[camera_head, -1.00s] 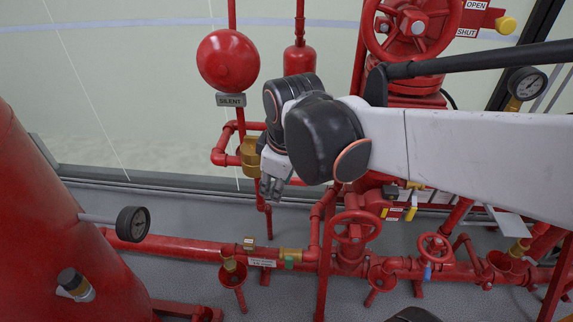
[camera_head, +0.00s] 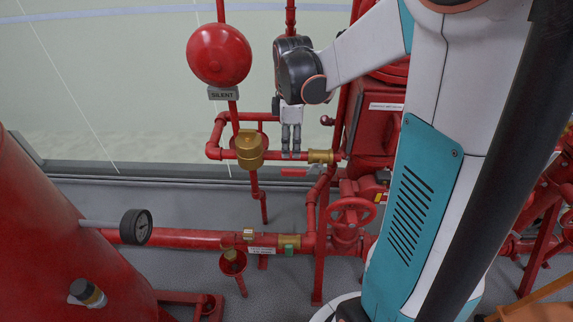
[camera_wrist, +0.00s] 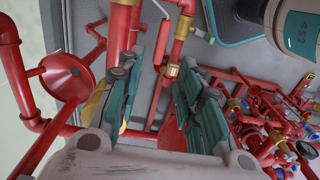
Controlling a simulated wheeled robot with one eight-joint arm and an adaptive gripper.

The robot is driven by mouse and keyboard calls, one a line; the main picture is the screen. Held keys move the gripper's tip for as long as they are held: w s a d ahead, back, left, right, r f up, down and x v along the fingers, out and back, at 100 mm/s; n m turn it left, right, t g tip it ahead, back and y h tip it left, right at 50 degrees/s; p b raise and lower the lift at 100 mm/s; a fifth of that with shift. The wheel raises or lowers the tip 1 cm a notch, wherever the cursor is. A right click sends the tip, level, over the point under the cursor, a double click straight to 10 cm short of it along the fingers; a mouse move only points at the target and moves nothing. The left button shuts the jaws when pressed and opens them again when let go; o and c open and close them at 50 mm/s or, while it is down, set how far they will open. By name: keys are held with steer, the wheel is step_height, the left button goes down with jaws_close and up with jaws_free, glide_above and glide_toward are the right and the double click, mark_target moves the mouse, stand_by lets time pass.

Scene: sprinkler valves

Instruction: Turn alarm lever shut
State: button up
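A brass valve (camera_head: 320,157) sits at the right end of a short horizontal red pipe. A small red lever (camera_head: 296,172), likely the alarm lever, reaches left from it, just below the pipe. My gripper (camera_head: 291,154) points down at this pipe, left of the brass valve, with its fingertips close above the lever. I cannot tell whether they touch it.
A brass fitting (camera_head: 249,149) stands left of my gripper. A red handwheel (camera_head: 352,212) and a long floor pipe (camera_head: 180,240) lie below.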

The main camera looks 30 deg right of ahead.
mark_target(291, 170)
step_height(291, 170, down, 10)
steer(key=b, duration=0.3)
steer(key=shift+r, duration=0.15)
jaws_close()
